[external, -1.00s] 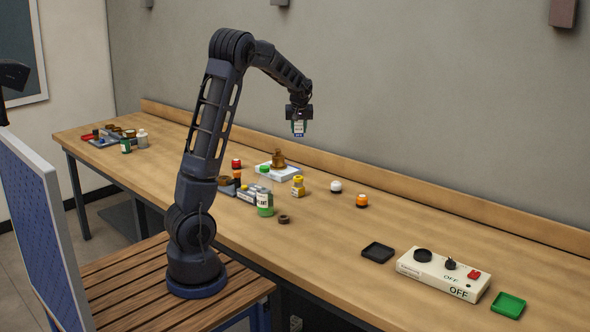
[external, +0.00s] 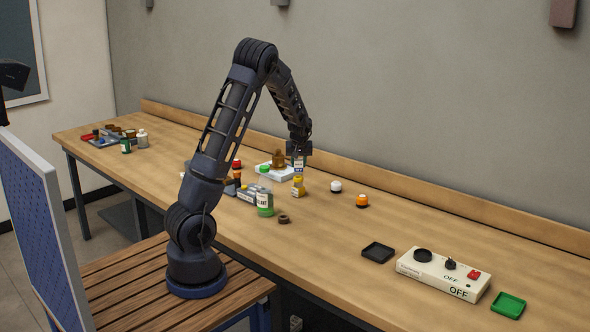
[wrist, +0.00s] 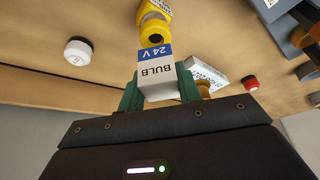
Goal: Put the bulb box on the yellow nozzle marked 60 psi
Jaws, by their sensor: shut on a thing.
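The bulb box (wrist: 158,77) is white with a blue "24 V" band and the word "BULB". My gripper (wrist: 160,92) is shut on it, with green fingers at its two sides in the wrist view. In the external view my gripper (external: 298,160) holds the box (external: 297,170) low over the bench, just above the yellow nozzle (external: 298,186). In the wrist view the yellow nozzle (wrist: 153,30) is just beyond the box's blue end, with a dark round opening and a white label. I cannot read its marking. Whether box and nozzle touch is unclear.
A white block with a brown fitting (external: 278,158) stands close behind left. White (external: 336,187) and orange (external: 362,200) knobs stand right. Bare bench lies between them and the black tray (external: 378,252).

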